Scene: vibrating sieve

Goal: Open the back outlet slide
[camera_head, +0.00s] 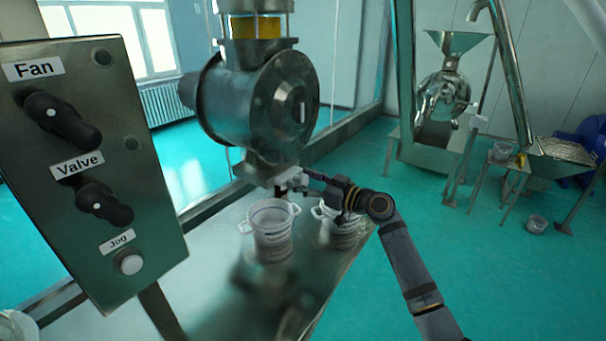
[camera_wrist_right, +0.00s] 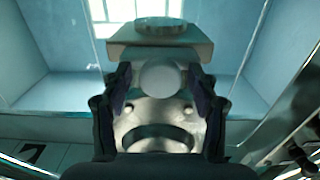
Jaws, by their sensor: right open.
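The metal sieve drum (camera_head: 262,98) hangs over the bench, with its outlet (camera_head: 258,172) at the bottom. A small pale slide handle (camera_head: 292,179) sticks out at the outlet's right side. My right gripper (camera_head: 297,183) is at this handle, coming from the right. In the right wrist view the open fingers (camera_wrist_right: 160,95) stand on either side of a round pale knob (camera_wrist_right: 160,76), with a flat metal block (camera_wrist_right: 160,46) behind it. I cannot tell whether the fingers touch the knob. The slide plate itself is mostly hidden. My left gripper is not in view.
A white bucket (camera_head: 270,228) stands on the bench under the outlet, and another bucket (camera_head: 343,232) is close beside it, below my right gripper. A control panel (camera_head: 90,160) with Fan, Valve and Jog controls fills the left. Other machines stand at the far right.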

